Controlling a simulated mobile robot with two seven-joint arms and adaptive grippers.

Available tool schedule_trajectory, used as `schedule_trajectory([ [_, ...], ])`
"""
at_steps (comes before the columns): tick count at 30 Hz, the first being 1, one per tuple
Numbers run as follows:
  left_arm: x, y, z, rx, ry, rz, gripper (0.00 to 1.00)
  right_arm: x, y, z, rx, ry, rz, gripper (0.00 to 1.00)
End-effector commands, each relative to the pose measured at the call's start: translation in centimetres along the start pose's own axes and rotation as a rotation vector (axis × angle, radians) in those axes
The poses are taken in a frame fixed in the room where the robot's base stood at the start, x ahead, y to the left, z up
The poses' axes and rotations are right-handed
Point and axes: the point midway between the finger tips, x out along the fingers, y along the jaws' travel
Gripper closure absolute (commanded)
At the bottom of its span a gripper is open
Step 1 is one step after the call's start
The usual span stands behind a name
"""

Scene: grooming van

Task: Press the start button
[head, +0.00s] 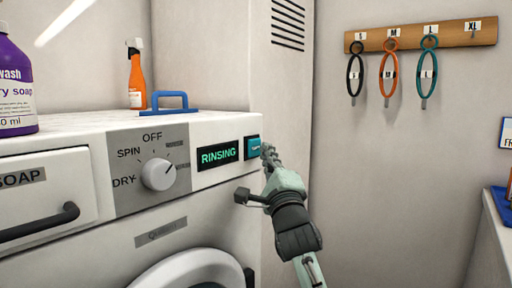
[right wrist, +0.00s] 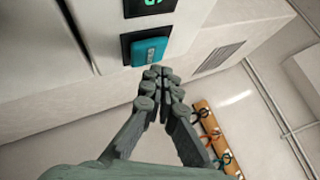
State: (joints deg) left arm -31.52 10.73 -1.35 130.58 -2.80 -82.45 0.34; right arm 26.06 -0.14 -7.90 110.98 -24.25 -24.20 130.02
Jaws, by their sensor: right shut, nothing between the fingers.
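The start button (head: 254,147) is a teal square in a dark frame at the right end of the washer's front panel. In the right wrist view the button (right wrist: 149,51) lies just beyond the closed fingertips (right wrist: 159,72). I cannot tell whether the tips touch it. My left gripper is not in view.
The washer panel also has a white dial (head: 158,174) and a soap drawer (head: 45,200). On top stand a purple soap bottle (head: 15,85), an orange spray bottle (head: 137,80) and a blue-handled tool (head: 170,103). A wooden rack (head: 420,36) with loops hangs on the right wall.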

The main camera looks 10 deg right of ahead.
Motion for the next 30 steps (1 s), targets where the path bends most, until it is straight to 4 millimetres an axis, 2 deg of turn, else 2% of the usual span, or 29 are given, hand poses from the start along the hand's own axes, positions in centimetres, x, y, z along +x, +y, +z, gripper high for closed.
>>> schedule_trajectory([
  [8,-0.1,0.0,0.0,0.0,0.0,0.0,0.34,-0.1,-0.1,-0.1,-0.001,0.001,0.0,1.0],
  [21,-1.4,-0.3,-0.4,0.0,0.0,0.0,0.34,-2.9,-2.2,-2.2,-0.002,0.001,0.001,1.0],
  [30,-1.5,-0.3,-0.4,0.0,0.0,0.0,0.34,-3.5,-2.5,-2.6,-0.001,0.001,0.0,1.0],
])
